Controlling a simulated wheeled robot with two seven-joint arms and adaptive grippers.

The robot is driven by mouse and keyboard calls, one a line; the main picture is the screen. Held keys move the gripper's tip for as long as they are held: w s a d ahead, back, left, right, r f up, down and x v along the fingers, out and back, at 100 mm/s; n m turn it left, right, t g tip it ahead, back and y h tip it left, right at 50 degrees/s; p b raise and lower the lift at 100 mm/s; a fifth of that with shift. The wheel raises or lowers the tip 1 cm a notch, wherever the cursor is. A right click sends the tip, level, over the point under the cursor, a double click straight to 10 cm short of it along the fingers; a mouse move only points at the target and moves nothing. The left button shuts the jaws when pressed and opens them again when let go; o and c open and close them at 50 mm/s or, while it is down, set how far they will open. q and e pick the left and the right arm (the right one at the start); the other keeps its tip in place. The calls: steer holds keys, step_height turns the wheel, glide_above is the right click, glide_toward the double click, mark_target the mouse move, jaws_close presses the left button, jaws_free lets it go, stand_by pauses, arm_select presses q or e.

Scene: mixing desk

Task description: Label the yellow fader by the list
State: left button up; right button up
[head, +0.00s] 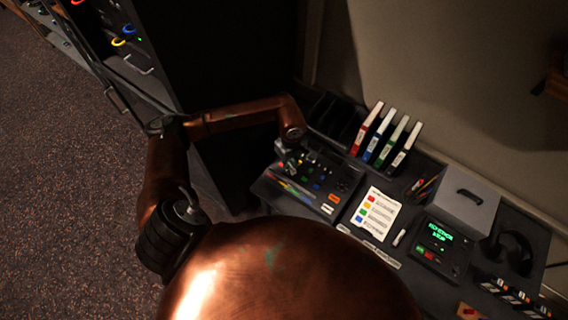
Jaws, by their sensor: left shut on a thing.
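The dark mixing console (345,186) lies at the left end of the desk, with small coloured buttons. Coloured strips or faders (291,190) run along its lower left edge; I cannot single out the yellow one. The list (377,213) is a white sheet with coloured squares and printed lines, flat to the right of the console. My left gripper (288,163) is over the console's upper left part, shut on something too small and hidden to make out. Pale printed strips (382,257) lie at the desk's front edge. My right gripper is out of view.
Binders (384,139) in several colours stand behind the console. A white marker (399,237), a box with a green display (441,231), a grey case (467,200) and headphones (519,252) are to the right. A dark rack (220,60) stands at the left.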

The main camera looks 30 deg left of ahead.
mark_target(286, 178)
arm_select(q)
steer(key=f+n, duration=0.1)
steer(key=a+n, duration=0.1)
steer(key=shift+s+a+f+n+p, duration=0.2)
steer(key=shift+a+f+n+p, duration=0.05)
steer(key=shift+f+n+p, duration=0.15)
steer(key=shift+a+f+n, duration=0.15)
steer(key=shift+f+n, duration=0.15)
steer(key=shift+f, duration=0.05)
steer(key=shift+f+b, duration=1)
steer(key=shift+f, duration=0.75)
steer(key=shift+f+b, duration=0.3)
steer(key=shift+f, duration=0.55)
steer(key=shift+b, duration=0.3)
